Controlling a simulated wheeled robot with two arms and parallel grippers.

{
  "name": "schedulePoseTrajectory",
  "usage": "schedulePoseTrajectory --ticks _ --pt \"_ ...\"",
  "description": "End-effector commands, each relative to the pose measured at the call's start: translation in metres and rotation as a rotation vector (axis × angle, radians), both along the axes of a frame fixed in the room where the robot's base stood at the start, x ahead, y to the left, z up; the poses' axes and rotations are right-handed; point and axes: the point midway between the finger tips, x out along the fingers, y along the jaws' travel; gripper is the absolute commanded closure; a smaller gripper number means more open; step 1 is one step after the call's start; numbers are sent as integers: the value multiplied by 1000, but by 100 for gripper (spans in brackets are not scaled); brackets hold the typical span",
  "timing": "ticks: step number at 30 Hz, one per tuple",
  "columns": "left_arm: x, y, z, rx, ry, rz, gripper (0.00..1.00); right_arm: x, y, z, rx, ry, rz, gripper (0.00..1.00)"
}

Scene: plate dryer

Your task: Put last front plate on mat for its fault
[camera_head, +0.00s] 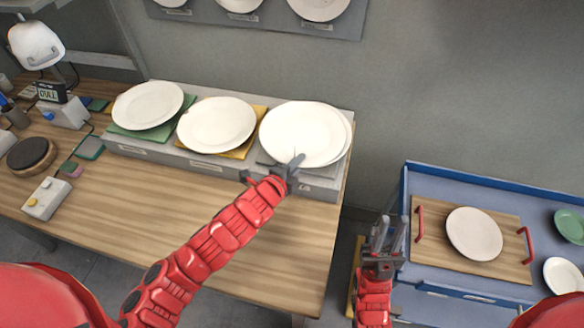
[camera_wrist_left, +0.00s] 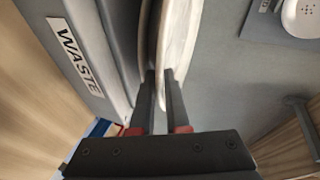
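My left gripper (camera_head: 292,168) is at the front edge of a white plate (camera_head: 302,132) at the right end of the grey riser. In the left wrist view the rim of this plate (camera_wrist_left: 178,40) lies between the fingers (camera_wrist_left: 160,95), which look closed on it. Another plate (camera_head: 347,140) shows beneath it, over the grey mat (camera_head: 265,158). One white plate (camera_head: 148,105) lies on the green mat (camera_head: 140,133), another (camera_head: 217,125) on the yellow mat (camera_head: 240,152). My right gripper (camera_head: 388,235) appears open and empty, left of the blue cart.
The riser (camera_head: 180,160) carries front labels; "WASTE" (camera_wrist_left: 72,45) reads in the left wrist view. The blue cart (camera_head: 440,172) holds a wooden tray (camera_head: 433,235) with a plate (camera_head: 474,233). A lamp (camera_head: 36,45) and small boxes crowd the table's left. The front tabletop is clear.

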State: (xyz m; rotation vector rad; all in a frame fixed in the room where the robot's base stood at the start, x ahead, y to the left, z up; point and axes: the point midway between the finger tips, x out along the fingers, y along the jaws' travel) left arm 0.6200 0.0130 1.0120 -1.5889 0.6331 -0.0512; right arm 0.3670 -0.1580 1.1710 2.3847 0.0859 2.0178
Motion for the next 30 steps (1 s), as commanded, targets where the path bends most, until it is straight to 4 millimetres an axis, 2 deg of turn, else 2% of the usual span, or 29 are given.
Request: schedulePoseTrajectory --ticks 5,12,14,18,24,30 --pt "-16 11 3 0 4 5 76 0 0 -4 0 0 0 76" --pt "-51 27 17 3 5 4 76 0 0 -7 0 0 0 76" --pt "-63 34 31 4 11 7 76 0 0 16 0 0 0 76" --pt "-84 43 38 2 11 5 76 0 0 37 0 0 0 76" --pt "-97 49 40 0 6 2 76 0 0 50 0 0 0 76" --pt "-100 50 38 1 3 1 76 0 0 50 0 0 0 76"
